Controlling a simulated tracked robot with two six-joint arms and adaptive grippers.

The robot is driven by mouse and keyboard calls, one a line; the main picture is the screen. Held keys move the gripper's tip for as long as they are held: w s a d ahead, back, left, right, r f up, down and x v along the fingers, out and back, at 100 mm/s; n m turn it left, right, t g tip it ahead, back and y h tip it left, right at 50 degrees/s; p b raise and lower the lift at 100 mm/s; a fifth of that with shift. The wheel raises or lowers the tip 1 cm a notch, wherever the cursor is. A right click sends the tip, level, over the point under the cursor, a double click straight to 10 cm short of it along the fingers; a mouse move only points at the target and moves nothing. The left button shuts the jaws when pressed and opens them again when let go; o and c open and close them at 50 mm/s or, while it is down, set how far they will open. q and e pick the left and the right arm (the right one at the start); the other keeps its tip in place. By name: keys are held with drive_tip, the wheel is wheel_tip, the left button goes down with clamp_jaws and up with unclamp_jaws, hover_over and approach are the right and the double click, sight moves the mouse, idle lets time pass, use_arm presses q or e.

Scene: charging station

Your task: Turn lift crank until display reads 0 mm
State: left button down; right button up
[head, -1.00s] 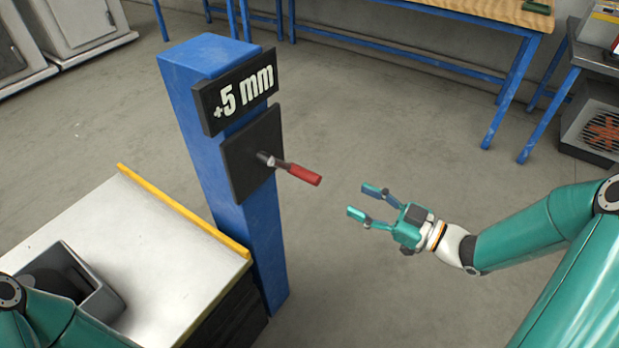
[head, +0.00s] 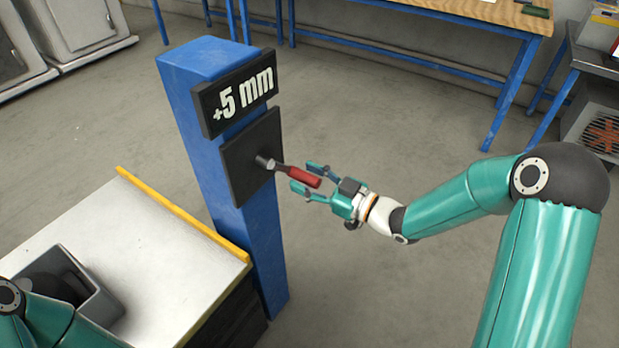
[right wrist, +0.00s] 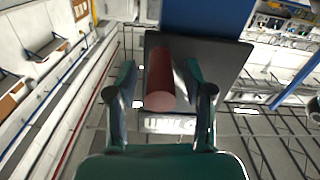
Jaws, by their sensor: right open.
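In the right wrist view the handle (right wrist: 160,88) lies between the two open fingers (right wrist: 158,85), with a gap on each side. My left arm (head: 50,318) shows only in part at the lower left; its gripper is not in view.
A white-topped table with a yellow edge strip (head: 180,210) stands left of the post, with a grey bin (head: 95,305) on it. A blue-framed workbench (head: 470,15) stands at the back. The floor right of the post is clear.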

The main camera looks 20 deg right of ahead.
clamp_jaws()
drive_tip(key=shift+s+a+f+m+b, duration=0.25)
drive_tip(key=shift+f+m+b, duration=0.2)
drive_tip(key=shift+m, duration=0.15)
drive_tip(key=shift+s+a+f+m, duration=0.2)
drive_tip(key=shift+a+m, duration=0.1)
drive_tip(key=shift+m, duration=0.3)
drive_tip(key=shift+s+a+f+m, duration=0.1)
drive_tip(key=shift+s+a+m, duration=0.15)
drive_tip(key=shift+m, duration=0.35)
unclamp_jaws()
